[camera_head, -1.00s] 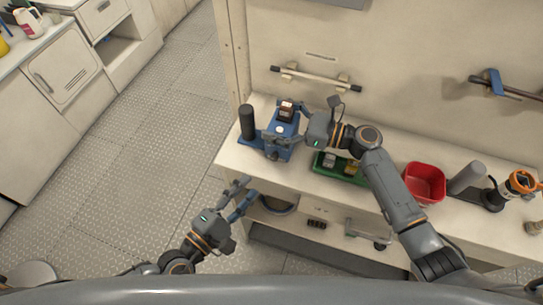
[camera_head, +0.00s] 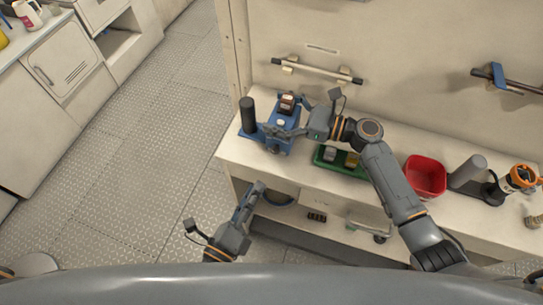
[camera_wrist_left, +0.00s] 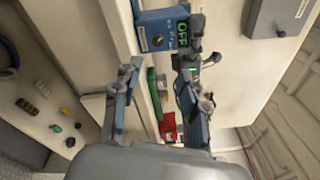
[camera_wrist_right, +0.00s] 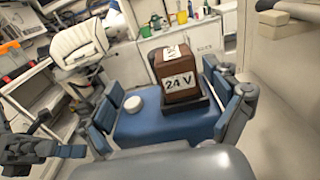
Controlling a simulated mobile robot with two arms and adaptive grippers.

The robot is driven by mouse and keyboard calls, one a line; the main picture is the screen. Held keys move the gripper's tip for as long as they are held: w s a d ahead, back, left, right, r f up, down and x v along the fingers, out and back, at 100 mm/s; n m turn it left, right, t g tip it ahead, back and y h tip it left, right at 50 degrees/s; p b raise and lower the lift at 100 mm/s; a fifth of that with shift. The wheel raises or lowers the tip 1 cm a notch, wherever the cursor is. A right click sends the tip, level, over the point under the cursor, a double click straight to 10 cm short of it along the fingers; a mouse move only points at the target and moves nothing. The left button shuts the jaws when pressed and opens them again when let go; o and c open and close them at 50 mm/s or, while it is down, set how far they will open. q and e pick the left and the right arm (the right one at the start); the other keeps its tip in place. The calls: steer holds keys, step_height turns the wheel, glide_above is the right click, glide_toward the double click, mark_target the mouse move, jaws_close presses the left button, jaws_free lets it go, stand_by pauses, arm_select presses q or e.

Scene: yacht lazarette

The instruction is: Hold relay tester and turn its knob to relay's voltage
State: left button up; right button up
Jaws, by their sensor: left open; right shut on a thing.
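The blue relay tester (camera_head: 272,137) stands at the left end of the bench. A brown relay (camera_head: 288,104) sits on top of it; in the right wrist view the relay (camera_wrist_right: 178,78) is labelled 24 V. A white round part (camera_wrist_right: 133,103) sits beside the relay. My right gripper (camera_head: 287,132) is shut on the tester's sides. In the left wrist view the tester's front panel (camera_wrist_left: 165,32) shows green OFF and a small dark knob (camera_wrist_left: 157,41). My left gripper (camera_head: 256,192) is open and empty, below and in front of the tester, its fingers pointing towards the bench.
A black cylinder (camera_head: 247,115) stands just left of the tester. Right of it are a green tray (camera_head: 330,163) with small blocks, a red bin (camera_head: 425,176) and a grey cylinder (camera_head: 467,170). A wall rail (camera_head: 315,70) is behind. Floor in front of the bench is free.

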mark_target(274, 153)
arm_select(q)
steer(key=w+d+n, duration=0.1)
steer(key=w+n, duration=0.2)
steer(key=n, duration=0.2)
steer(key=w+d+n+y, duration=0.1)
steer(key=w+n, duration=0.2)
steer(key=n, duration=0.2)
steer(key=w+d+n+y, duration=0.1)
steer(key=w+d+n, duration=0.1)
steer(key=w+n, duration=0.2)
steer(key=shift+f+n+t, duration=0.15)
steer(key=shift+n+t, duration=0.25)
steer(key=shift+n, duration=0.2)
jaws_close()
